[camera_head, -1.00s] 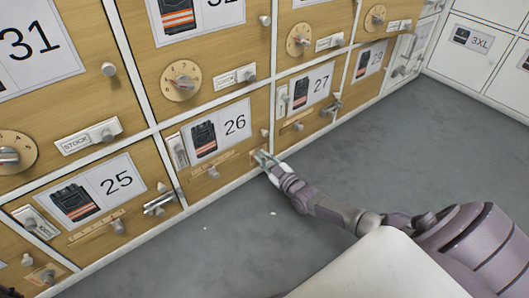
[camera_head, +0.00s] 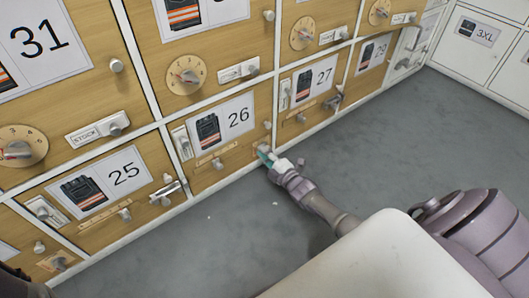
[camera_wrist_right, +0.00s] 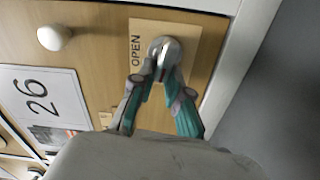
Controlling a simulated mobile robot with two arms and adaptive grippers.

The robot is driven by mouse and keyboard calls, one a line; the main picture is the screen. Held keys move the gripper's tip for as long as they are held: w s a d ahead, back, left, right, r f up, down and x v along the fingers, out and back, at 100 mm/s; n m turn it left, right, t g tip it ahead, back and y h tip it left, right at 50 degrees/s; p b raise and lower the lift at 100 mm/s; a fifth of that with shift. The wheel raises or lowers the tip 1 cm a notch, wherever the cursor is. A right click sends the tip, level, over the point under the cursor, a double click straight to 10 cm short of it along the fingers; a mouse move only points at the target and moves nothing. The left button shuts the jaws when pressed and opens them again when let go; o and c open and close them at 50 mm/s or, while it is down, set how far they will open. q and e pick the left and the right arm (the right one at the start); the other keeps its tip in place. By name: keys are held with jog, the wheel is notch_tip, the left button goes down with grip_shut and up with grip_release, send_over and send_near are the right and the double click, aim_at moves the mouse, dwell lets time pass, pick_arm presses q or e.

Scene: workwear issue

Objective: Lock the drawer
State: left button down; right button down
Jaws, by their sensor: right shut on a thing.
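Drawer 26 (camera_head: 234,150) is a wooden front with a garment picture and number card; it looks flush with its neighbours. My right gripper (camera_head: 268,158) is at its lower right corner. In the wrist view, its two green-grey fingers (camera_wrist_right: 165,76) are closed around a rounded metal knob (camera_wrist_right: 166,50). This knob stands on a pale plate (camera_wrist_right: 203,52) where the word OPEN can be read beside it. The rest of the plate's lettering is not visible. In the head view the gripper hides the knob.
Drawer 25 (camera_head: 100,205) at the left and drawer 27 (camera_head: 322,98) at the right carry metal bolts (camera_head: 166,190) at their edges. A pale round knob (camera_wrist_right: 54,37) is near the plate. Dials line the upper row. The grey floor (camera_head: 400,150) is clear.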

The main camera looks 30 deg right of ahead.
jog(key=shift+a+f+n, duration=0.15)
jog(key=shift+n, duration=0.85)
jog(key=shift+w, duration=0.1)
jog(key=c, duration=1.1)
grip_release()
jog(key=shift+c, duration=0.2)
jog(key=shift+s+f, duration=0.1)
jog(key=shift+s, duration=0.25)
jog(key=s, duration=1.1)
jog(key=shift+s+d, duration=0.15)
jog(key=shift+d, duration=0.3)
